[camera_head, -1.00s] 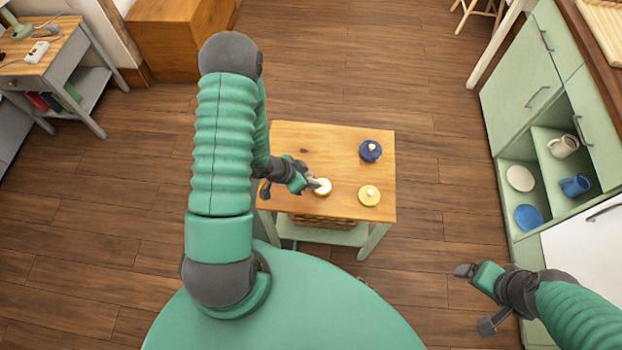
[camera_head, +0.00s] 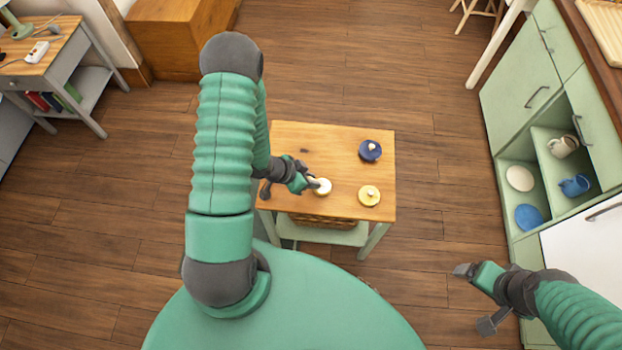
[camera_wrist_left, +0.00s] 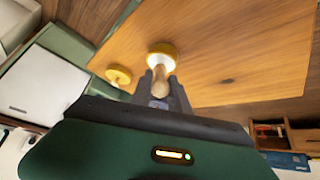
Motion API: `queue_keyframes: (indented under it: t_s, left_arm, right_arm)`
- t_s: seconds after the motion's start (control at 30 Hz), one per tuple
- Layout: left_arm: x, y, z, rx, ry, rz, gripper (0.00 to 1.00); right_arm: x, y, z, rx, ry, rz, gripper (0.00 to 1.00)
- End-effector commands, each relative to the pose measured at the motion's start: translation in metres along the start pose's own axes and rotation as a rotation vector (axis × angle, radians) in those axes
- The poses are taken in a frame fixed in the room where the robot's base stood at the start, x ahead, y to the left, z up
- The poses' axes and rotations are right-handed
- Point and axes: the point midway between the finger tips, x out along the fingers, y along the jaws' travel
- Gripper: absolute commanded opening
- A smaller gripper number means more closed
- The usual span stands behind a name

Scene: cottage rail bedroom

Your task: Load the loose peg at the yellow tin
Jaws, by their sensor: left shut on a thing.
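My left gripper (camera_head: 313,183) is shut on a wooden peg (camera_wrist_left: 160,80), with its fingertips close to a white-topped tin (camera_head: 322,187) on the small wooden table. In the left wrist view that tin (camera_wrist_left: 163,49) has a yellow side, and the peg's far end overlaps its white top. I cannot tell whether the peg touches it or is in it. A yellow tin (camera_head: 370,197) with a pale peg or knob stands to the right. A navy tin (camera_head: 370,152) with a pale peg or knob stands behind. My right gripper (camera_head: 466,270) is away from the table; its jaw opening is unclear.
The small table (camera_head: 290,145) has bare wood at its back and left. A green cabinet (camera_head: 515,95) with plates and mugs stands at the right. A grey desk (camera_head: 60,60) and a wooden chest (camera_head: 180,35) stand at the back left. Open floor lies behind the table.

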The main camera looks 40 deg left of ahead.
Motion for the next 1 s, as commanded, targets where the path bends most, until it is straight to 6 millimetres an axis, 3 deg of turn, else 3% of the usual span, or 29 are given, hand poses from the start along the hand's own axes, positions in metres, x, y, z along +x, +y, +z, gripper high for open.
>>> queue_keyframes:
  t_s: [0.73, 1.0]
  left_arm:
    - [-0.057, 0.005, -0.038, 0.0, -0.001, 0.0, 0.0]
    - [-0.058, 0.005, -0.039, 0.0, -0.001, 0.0, 0.0]
  right_arm:
    - [-0.066, 0.0, -0.016, 0.0, 0.0, 0.0, 0.85]
    - [-0.068, 0.0, -0.016, 0.0, 0.0, 0.0, 0.85]
